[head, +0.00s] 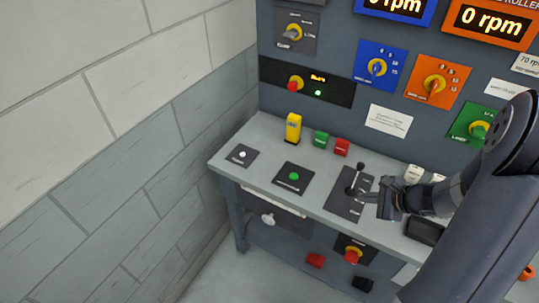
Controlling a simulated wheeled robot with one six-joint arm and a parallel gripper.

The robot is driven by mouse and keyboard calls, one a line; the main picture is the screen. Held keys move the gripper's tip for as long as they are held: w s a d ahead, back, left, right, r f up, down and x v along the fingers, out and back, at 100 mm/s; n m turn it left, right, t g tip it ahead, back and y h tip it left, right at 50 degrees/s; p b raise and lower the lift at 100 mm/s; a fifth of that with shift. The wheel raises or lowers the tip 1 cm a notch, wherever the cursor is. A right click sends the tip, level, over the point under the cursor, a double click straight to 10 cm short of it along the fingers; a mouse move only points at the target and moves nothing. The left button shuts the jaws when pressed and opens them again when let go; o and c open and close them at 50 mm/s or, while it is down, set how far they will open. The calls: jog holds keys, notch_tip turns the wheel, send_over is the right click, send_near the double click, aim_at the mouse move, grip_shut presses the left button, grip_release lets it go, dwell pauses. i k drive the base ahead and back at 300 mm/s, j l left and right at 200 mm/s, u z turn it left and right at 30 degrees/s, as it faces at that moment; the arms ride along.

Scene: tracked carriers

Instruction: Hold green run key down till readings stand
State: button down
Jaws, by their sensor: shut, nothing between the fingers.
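The green run key (294,176) is a round green button on a dark square plate on the grey bench top. Nothing touches it. My gripper (366,198) is shut and empty, beside the black lever (355,178) on its dark plate, to the right of the green key. I cannot tell whether it touches the lever. Two rpm displays, on a blue panel (397,10) and an orange panel (487,22), read 0 rpm at the top right; both are partly cut off by the frame edge.
A white button (242,154) sits left of the green key. Knobs cover the back panel. A brick wall (120,130) bounds the left. The space above the green key is clear.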

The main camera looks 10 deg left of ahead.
aim_at(293, 176)
jog(key=i+j, duration=0.15)
jog(key=j, duration=0.2)
jog(key=i+j, duration=0.15)
jog(key=j, duration=0.2)
jog(key=i+j, duration=0.15)
jog(key=j, duration=0.2)
